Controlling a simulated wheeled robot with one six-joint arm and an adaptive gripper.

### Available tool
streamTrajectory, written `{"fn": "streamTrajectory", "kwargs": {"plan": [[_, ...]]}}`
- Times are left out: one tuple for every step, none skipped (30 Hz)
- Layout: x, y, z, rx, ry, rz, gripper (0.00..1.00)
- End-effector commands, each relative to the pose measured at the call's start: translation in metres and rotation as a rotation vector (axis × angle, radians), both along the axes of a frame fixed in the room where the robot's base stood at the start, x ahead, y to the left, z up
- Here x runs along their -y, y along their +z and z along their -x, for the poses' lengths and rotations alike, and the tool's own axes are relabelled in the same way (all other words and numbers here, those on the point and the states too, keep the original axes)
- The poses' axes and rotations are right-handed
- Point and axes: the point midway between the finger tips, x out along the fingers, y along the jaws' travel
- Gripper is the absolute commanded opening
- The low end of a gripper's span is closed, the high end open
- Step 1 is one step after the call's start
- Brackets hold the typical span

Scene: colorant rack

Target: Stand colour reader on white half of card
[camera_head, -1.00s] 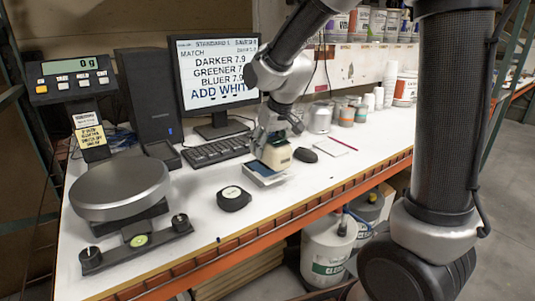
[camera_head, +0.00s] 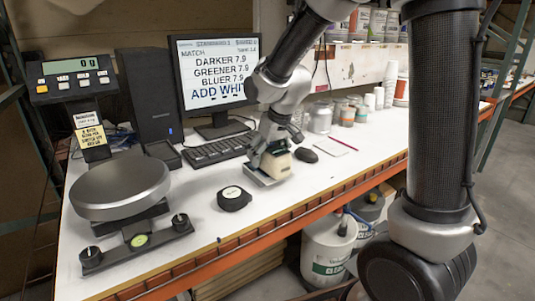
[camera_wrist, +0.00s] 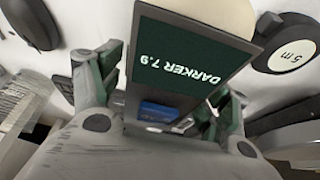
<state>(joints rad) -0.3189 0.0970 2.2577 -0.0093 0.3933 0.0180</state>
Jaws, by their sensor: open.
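The colour reader (camera_head: 276,165) is a cream block at the centre of the bench in the head view. In the wrist view its cream body (camera_wrist: 230,12) shows behind a dark green screen reading "DARKER 7.9", with a blue patch below it. My gripper (camera_head: 262,153) is at the reader, with jaws open. In the wrist view its fingers (camera_wrist: 168,85) stand on either side of the screen; contact cannot be told.
A black tape measure (camera_head: 234,198) lies just front-left of the card. The keyboard (camera_head: 217,150) is behind-left, the mouse (camera_head: 305,155) to the right, with a red pencil (camera_head: 343,144) beyond. The scale (camera_head: 120,186) stands left. The bench's front edge is close.

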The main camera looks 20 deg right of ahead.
Motion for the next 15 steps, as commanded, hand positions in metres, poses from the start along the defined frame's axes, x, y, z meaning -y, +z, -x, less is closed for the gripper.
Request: {"fn": "streamTrajectory", "kwargs": {"plan": [[0.0, 0.001, 0.0, 0.001, 0.0, 0.0, 0.77], [0.0, 0.003, 0.0, 0.002, 0.0, -0.001, 0.77], [0.0, 0.006, 0.001, 0.003, 0.0, -0.001, 0.77], [0.001, 0.009, 0.002, 0.003, 0.0, -0.001, 0.77], [0.001, 0.013, 0.003, 0.004, 0.0, -0.001, 0.77], [0.002, 0.02, 0.005, 0.005, 0.0, -0.002, 0.77], [0.002, 0.025, 0.008, 0.006, 0.0, -0.002, 0.77], [0.003, 0.031, 0.01, 0.007, 0.0, -0.002, 0.77], [0.004, 0.04, 0.013, 0.007, 0.0, -0.002, 0.77], [0.005, 0.047, 0.016, 0.007, 0.0, -0.002, 0.77], [0.006, 0.054, 0.018, 0.008, 0.0, -0.002, 0.77], [0.007, 0.062, 0.022, 0.007, 0.0, -0.002, 0.77], [0.008, 0.068, 0.024, 0.007, 0.0, -0.002, 0.77], [0.009, 0.074, 0.027, 0.006, 0.0, -0.002, 0.77], [0.01, 0.082, 0.03, 0.005, 0.0, -0.002, 0.77]]}}
